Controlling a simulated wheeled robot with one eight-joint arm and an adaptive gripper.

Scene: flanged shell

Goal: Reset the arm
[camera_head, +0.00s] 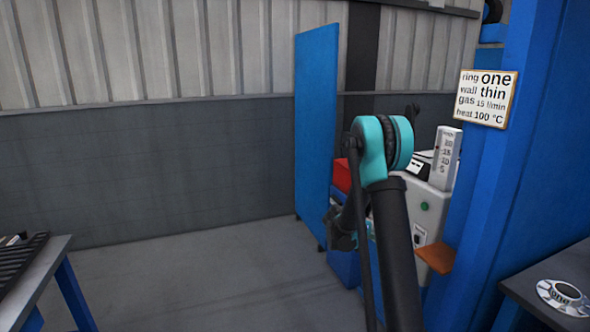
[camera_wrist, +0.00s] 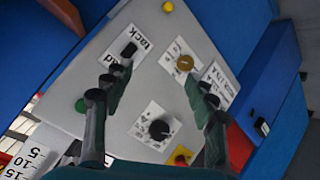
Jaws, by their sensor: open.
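My arm, teal and black, rises through the middle of the head view in front of a grey machine (camera_head: 430,215). Its gripper end is mostly hidden there behind my arm links. In the wrist view my gripper (camera_wrist: 157,78) is open, its two dark green fingers apart with nothing between them. Behind the fingers is the machine's grey panel (camera_wrist: 145,85). I cannot tell the distance from fingertips to panel.
A sign (camera_head: 487,97) hangs on a blue column (camera_head: 515,150). A flanged disc marked "one" (camera_head: 565,296) lies on a dark table (camera_head: 572,262) at right. A tall blue panel (camera_head: 317,130) stands left of the machine. A table (camera_head: 45,268) is at left; the floor between is clear.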

